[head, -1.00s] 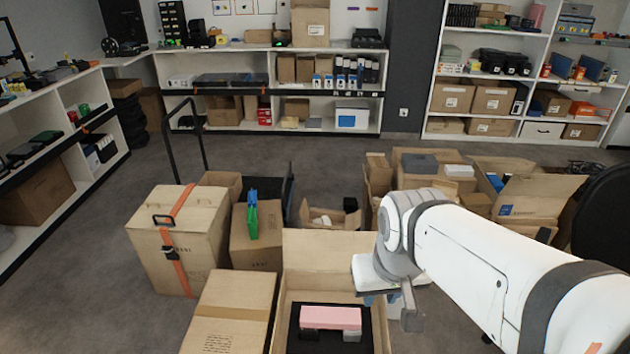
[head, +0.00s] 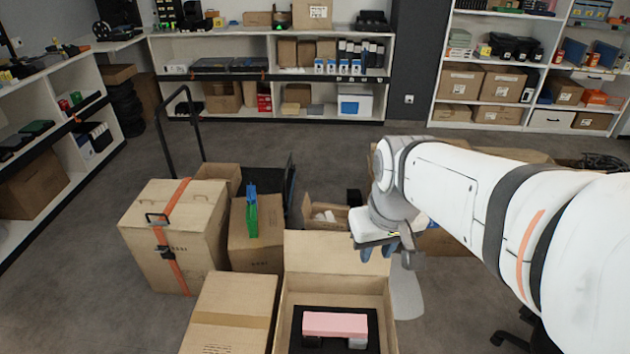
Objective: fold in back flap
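The open carton (head: 281,319) stands at the bottom middle of the head view. Its back flap (head: 312,262) stands up along the far edge. Inside lies a pink block (head: 335,324) in a black insert (head: 372,330). My gripper (head: 378,254) hangs from the white arm coming in from the right, by the upper right corner of the back flap. Its bluish fingers point down and look empty. They are small and partly hidden, so I cannot tell how far apart they are or whether they touch the flap.
A closed carton (head: 230,314) stands directly left of the open one. A strapped box (head: 172,235) and a carton with a green and blue item (head: 252,222) stand behind it. A hand truck (head: 163,140) is further back. Shelves line the walls. Grey floor is free at the left.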

